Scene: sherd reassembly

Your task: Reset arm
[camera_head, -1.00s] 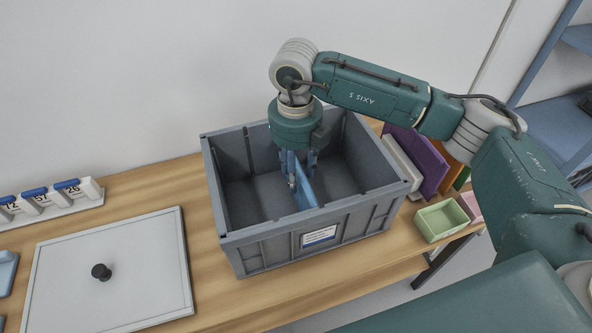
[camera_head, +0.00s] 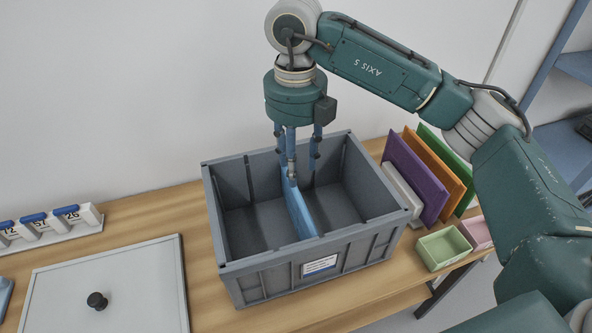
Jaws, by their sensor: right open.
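My right gripper (camera_head: 297,167) reaches down from above over the grey crate (camera_head: 312,245). Its blue fingers are apart and hang around the top of the crate's far part. A thin blue panel (camera_head: 300,213) stands upright on edge inside the crate, running from near the fingers toward the front wall. The fingers overlap the panel's far end in the picture, so I cannot tell whether they touch it. My left gripper is not in view.
A grey lid-like board (camera_head: 130,285) with a black knob lies at the left. A numbered holder (camera_head: 45,228) stands behind it. Purple (camera_head: 418,178), orange and green panels stand right of the crate, near a green bin (camera_head: 442,247) and a pink bin (camera_head: 477,232). A wall closes the back.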

